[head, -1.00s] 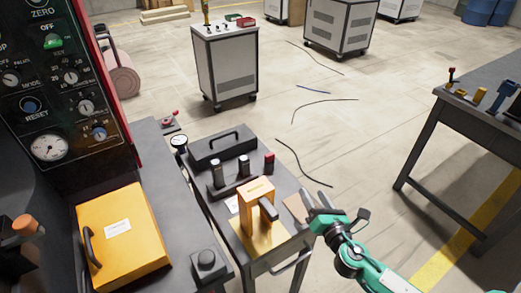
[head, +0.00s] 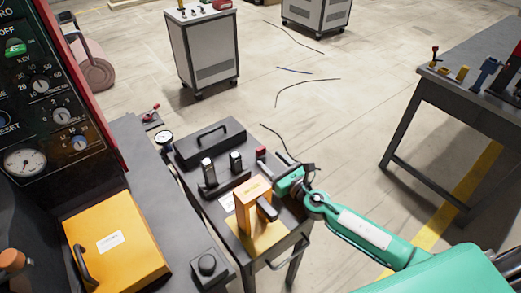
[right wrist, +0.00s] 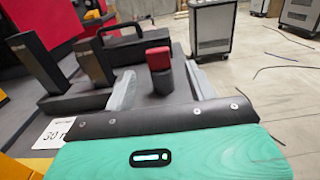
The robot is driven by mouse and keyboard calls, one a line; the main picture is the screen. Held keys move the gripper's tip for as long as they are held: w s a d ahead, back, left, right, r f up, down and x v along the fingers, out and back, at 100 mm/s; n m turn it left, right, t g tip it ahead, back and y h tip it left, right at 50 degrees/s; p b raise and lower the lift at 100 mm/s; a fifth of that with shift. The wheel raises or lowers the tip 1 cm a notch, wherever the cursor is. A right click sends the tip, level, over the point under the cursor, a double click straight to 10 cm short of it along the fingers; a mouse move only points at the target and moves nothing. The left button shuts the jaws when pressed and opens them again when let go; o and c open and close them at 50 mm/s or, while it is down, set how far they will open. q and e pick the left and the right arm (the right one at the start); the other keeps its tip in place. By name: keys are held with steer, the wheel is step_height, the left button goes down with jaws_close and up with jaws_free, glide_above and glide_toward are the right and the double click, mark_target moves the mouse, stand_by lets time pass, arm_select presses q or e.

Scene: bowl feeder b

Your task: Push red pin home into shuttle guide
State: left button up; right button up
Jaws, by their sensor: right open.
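The red pin (head: 261,152), a red-topped dark block, stands upright on the small grey cart, partly hidden behind my right gripper (head: 280,170) in the head view. In the right wrist view the red pin (right wrist: 158,58) appears ahead, between the two grey fingers of my right gripper (right wrist: 160,85). Those fingers are open, and I cannot tell whether they touch the pin. An orange block with a black handle (head: 253,203) stands nearer on the cart. I cannot tell which part is the shuttle guide. My left gripper is out of view.
Two dark posts (head: 222,170) on a base stand left of the pin. A black handled case (head: 208,143) lies behind them. A yellow box (head: 115,245) and a black knob unit (head: 207,265) sit on the left bench. Open floor lies right of the cart.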

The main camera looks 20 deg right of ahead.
mark_target(262, 153)
steer(key=x, duration=0.5)
steer(key=shift+a+p, duration=0.1)
steer(key=shift+p, duration=0.25)
steer(key=shift+w+a, duration=0.2)
steer(key=shift+w, duration=0.35)
steer(key=shift+c, duration=0.7)
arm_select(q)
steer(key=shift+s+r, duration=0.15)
arm_select(e)
steer(key=c, duration=0.9)
